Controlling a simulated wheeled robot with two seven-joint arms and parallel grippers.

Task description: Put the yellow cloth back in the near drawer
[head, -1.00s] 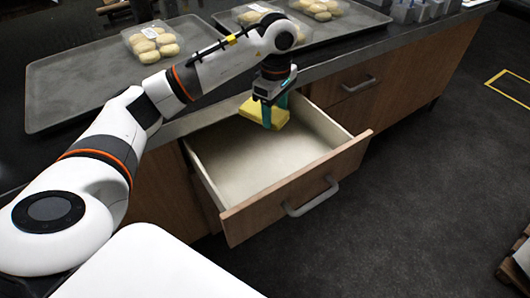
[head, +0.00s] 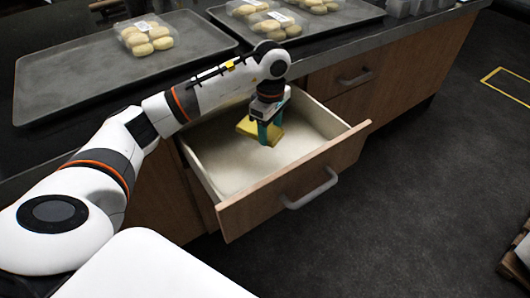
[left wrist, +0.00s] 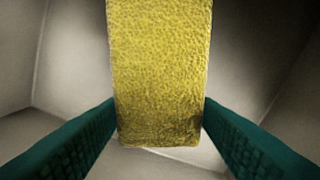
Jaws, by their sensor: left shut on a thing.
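The yellow cloth (head: 250,127) is a folded, thick pad inside the open near drawer (head: 240,180), towards its back. It also fills the middle of the left wrist view (left wrist: 160,75). My left gripper (head: 268,138) points down into the drawer, its teal fingers shut on the cloth from both sides. The drawer's pale walls and floor show around the cloth in the left wrist view. I cannot tell whether the cloth touches the drawer floor. My right gripper is not in view.
The drawer front with its grey handle (head: 311,190) stands out from the cabinet. Above it, the dark counter holds grey trays (head: 75,85) with packs of buns (head: 150,38). A shut drawer (head: 350,75) is to the right. The drawer floor's front part is bare.

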